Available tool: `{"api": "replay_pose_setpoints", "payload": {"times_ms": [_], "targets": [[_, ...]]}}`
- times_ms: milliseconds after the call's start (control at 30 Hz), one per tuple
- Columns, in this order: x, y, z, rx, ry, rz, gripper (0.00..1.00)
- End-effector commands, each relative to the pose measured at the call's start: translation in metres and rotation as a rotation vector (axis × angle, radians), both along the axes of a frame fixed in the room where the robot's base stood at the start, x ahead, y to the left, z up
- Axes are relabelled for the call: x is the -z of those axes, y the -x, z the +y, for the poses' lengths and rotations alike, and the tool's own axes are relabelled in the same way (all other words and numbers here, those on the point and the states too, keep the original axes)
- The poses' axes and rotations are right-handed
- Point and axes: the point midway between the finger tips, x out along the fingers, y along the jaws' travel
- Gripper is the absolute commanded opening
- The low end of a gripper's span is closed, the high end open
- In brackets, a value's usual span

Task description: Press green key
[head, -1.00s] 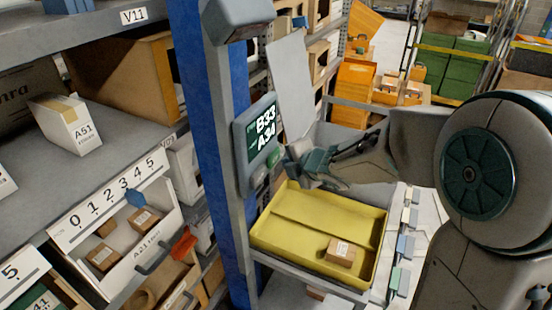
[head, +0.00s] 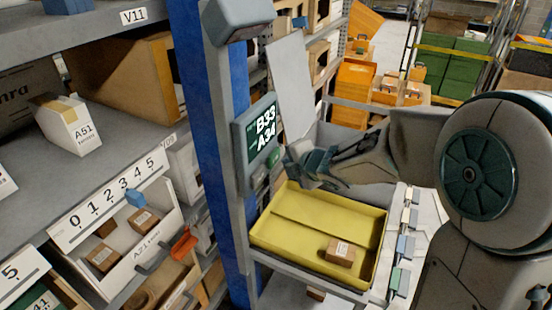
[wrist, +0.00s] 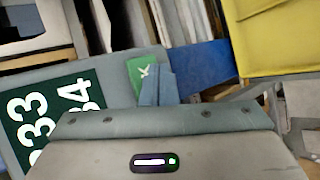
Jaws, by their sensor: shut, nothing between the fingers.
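The green key (wrist: 139,76) with a white mark is on the grey panel beside the dark screen in the wrist view. The panel (head: 239,135) is fixed to the post in the head view, its screen (head: 262,132) reading B33 and A34. My gripper (head: 287,158) is shut and empty, its fingertips close to the panel's lower right edge. In the wrist view the closed fingers (wrist: 158,84) cover the edge of the green key. I cannot tell whether they touch it.
A yellow tray (head: 290,238) holding a small brown box (head: 340,251) stands just below my gripper. A blue and grey post (head: 213,130) carries the panel. Shelves with labelled bins (head: 150,245) fill the left side.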

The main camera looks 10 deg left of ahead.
Motion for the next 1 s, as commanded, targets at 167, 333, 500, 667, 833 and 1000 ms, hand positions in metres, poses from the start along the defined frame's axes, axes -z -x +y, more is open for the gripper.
{"api": "replay_pose_setpoints", "payload": {"times_ms": [167,333,500,667,833,1000], "targets": [[0.0000,0.0000,0.0000,0.000,0.000,0.000,0.00],[0.0000,0.0000,0.0000,0.000,0.000,0.000,0.00],[0.0000,0.0000,0.0000,0.000,0.000,0.000,0.00],[0.0006,-0.0010,0.0031,-0.001,0.000,0.000,0.00],[0.0006,-0.0025,0.0084,-0.001,0.000,0.000,0.00],[0.0000,-0.0028,0.0085,0.000,0.000,0.000,0.00]]}}
